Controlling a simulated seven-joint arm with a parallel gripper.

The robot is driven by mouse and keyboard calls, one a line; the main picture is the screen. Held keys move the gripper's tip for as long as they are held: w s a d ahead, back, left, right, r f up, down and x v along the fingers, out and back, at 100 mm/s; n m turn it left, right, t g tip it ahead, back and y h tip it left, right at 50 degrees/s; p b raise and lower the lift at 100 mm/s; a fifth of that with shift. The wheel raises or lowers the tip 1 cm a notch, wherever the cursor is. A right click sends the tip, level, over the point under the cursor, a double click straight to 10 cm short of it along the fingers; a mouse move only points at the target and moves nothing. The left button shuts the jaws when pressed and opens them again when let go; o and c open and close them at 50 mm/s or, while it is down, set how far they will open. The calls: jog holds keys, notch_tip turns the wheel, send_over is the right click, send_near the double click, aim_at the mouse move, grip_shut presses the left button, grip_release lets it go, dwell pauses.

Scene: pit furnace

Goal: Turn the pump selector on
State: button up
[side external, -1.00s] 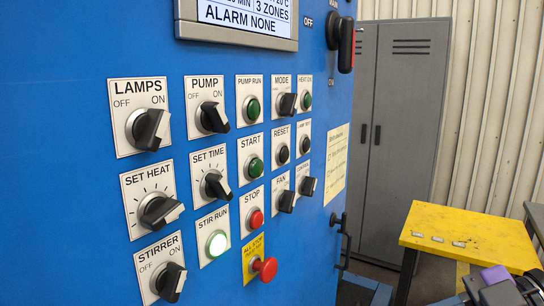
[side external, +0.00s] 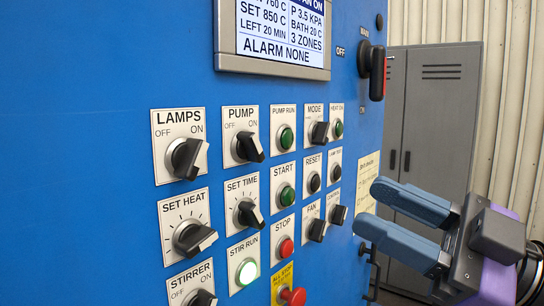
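The pump selector (side external: 248,149) is a black rotary knob on a white plate marked PUMP, OFF at left and ON at right, on the blue panel. Its grip slants toward the lower right; I cannot tell its setting for sure. The green PUMP RUN lamp (side external: 286,137) to its right looks dark. My gripper (side external: 368,206), with two blue fingers, is at the right of the view. Its fingers are apart with nothing between them. They point left toward the panel, right of and lower than the pump selector, clear of it in the picture.
Neighbouring controls crowd the selector: the LAMPS knob (side external: 187,158), the SET TIME knob (side external: 248,213) and the START button (side external: 287,195). A red emergency button (side external: 293,296) sticks out below. The STIR RUN lamp (side external: 247,271) glows.

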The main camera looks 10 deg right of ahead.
aim_at(261, 153)
jog(key=x, duration=1.3)
jog(key=shift+w+a+r, duration=0.1)
jog(key=shift+r, duration=0.05)
grip_shut()
